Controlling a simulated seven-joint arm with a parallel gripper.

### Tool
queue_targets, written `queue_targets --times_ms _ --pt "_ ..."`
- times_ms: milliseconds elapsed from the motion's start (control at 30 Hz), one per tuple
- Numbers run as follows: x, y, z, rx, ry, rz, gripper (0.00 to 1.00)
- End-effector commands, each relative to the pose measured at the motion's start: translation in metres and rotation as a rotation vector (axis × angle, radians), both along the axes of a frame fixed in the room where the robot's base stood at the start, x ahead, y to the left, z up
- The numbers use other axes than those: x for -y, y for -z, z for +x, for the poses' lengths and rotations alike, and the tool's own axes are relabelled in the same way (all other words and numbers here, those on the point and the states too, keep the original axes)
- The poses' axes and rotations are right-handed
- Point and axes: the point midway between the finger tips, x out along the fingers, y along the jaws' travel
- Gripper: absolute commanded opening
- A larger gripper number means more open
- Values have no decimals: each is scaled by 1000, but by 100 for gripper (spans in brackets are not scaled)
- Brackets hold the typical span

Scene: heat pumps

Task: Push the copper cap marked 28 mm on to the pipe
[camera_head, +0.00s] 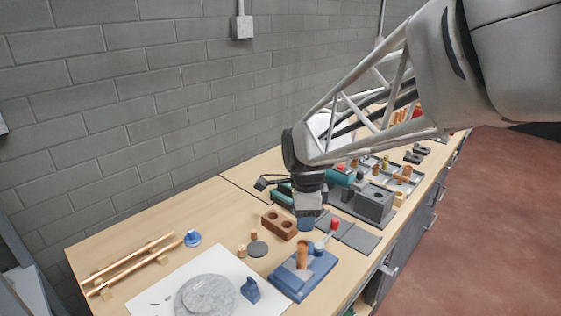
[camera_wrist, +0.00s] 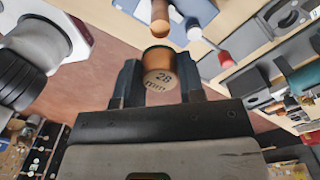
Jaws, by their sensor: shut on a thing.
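The copper cap (camera_wrist: 160,68), marked 28 mm, sits between the two fingers of my gripper (camera_wrist: 158,85) in the wrist view. My gripper is shut on it. The copper pipe (camera_wrist: 160,20) shows just beyond the cap in the wrist view, with a visible gap between them. In the head view the pipe (camera_head: 302,254) stands upright on a blue base (camera_head: 304,276) near the front of the bench. My gripper (camera_head: 307,222) is above and behind the pipe there, and I cannot make out the cap in that view.
A red-tipped tool (camera_head: 334,224) lies close to the right of the pipe. A brown block with holes (camera_head: 279,225) stands behind left. A grey round plate (camera_head: 205,296) and a small blue block (camera_head: 250,290) lie on white paper at the left. Grey blocks (camera_head: 374,203) stand at the right.

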Motion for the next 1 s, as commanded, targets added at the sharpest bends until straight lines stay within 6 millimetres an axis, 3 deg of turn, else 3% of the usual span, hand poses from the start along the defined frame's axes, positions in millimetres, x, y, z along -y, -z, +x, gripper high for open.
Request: queue_targets --times_ms 533,1000 --pt "0 19 0 -1 0 0 14" --pt "0 21 0 0 0 0 14"
